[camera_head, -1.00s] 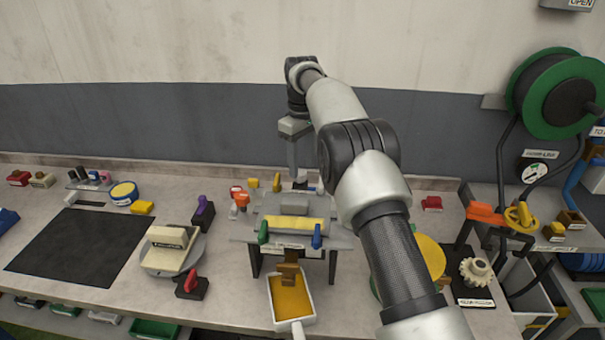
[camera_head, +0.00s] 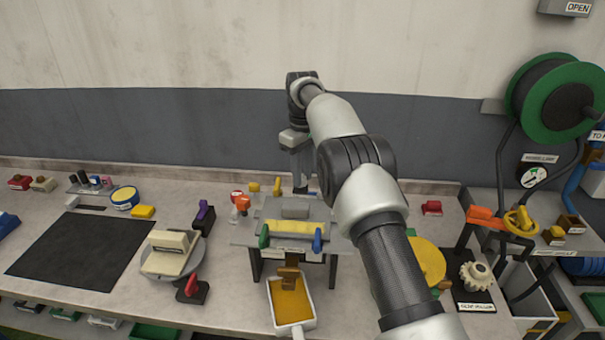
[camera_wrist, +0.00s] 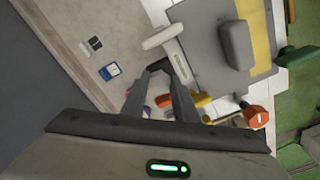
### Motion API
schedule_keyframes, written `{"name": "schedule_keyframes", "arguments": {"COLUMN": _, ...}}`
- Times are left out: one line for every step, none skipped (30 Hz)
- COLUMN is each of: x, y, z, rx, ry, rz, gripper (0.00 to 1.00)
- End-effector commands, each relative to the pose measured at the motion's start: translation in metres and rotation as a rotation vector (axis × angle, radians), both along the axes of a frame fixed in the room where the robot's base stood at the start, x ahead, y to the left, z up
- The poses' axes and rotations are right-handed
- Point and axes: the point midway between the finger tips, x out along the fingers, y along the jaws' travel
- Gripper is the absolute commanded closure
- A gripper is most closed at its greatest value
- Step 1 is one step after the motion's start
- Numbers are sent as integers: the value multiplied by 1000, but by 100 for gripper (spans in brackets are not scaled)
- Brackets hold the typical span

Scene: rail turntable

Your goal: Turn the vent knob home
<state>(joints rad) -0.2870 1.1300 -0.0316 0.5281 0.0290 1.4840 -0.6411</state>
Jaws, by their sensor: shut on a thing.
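My gripper (camera_wrist: 160,76) reaches down behind the machine (camera_head: 268,232) in the middle of the bench. In the wrist view its two fingers close on a small dark piece (camera_wrist: 158,65), which I take for the vent knob. The fingertips hide most of it, so its angle and any mark cannot be read. In the head view my gripper (camera_head: 301,188) stands at the machine's back edge, and the knob is too small to make out.
Close to my fingers are a white bar (camera_wrist: 163,37), a yellow handle (camera_wrist: 192,101) and an orange-red knob (camera_wrist: 257,117). A grey block (camera_wrist: 237,45) rises from the machine's top. A blue-and-white piece (camera_wrist: 109,72) lies on the bench, with clear surface around it.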

Motion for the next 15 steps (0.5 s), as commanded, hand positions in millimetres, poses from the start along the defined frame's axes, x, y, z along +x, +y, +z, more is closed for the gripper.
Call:
{"name": "schedule_keyframes", "arguments": {"x": 0, "y": 0, "z": 0, "rx": -1, "ry": -1, "rz": -10, "gripper": 96}}
{"name": "schedule_keyframes", "arguments": {"x": 0, "y": 0, "z": 0, "rx": -1, "ry": -1, "rz": -19, "gripper": 96}}
{"name": "schedule_keyframes", "arguments": {"x": 0, "y": 0, "z": 0, "rx": -1, "ry": -1, "rz": -33, "gripper": 96}}
{"name": "schedule_keyframes", "arguments": {"x": 0, "y": 0, "z": 1, "rx": -1, "ry": -1, "rz": -45, "gripper": 96}}
{"name": "schedule_keyframes", "arguments": {"x": 0, "y": 0, "z": 1, "rx": -1, "ry": -1, "rz": -60, "gripper": 96}}
{"name": "schedule_keyframes", "arguments": {"x": 0, "y": 0, "z": 1, "rx": 0, "ry": -1, "rz": -81, "gripper": 96}}
{"name": "schedule_keyframes", "arguments": {"x": 0, "y": 0, "z": 1, "rx": 0, "ry": -1, "rz": -99, "gripper": 96}}
{"name": "schedule_keyframes", "arguments": {"x": 0, "y": 1, "z": 1, "rx": 0, "ry": -1, "rz": -119, "gripper": 96}}
{"name": "schedule_keyframes", "arguments": {"x": 0, "y": 1, "z": 1, "rx": 0, "ry": -2, "rz": -147, "gripper": 96}}
{"name": "schedule_keyframes", "arguments": {"x": -1, "y": 1, "z": 1, "rx": 0, "ry": -2, "rz": -170, "gripper": 96}}
{"name": "schedule_keyframes", "arguments": {"x": -1, "y": 1, "z": 1, "rx": -1, "ry": -2, "rz": -195, "gripper": 96}}
{"name": "schedule_keyframes", "arguments": {"x": -1, "y": 1, "z": 1, "rx": -1, "ry": -2, "rz": -230, "gripper": 96}}
{"name": "schedule_keyframes", "arguments": {"x": -1, "y": 1, "z": 1, "rx": -1, "ry": -2, "rz": -257, "gripper": 96}}
{"name": "schedule_keyframes", "arguments": {"x": -1, "y": 2, "z": 1, "rx": -1, "ry": -2, "rz": -285, "gripper": 96}}
{"name": "schedule_keyframes", "arguments": {"x": -1, "y": 2, "z": 1, "rx": -1, "ry": -2, "rz": -323, "gripper": 96}}
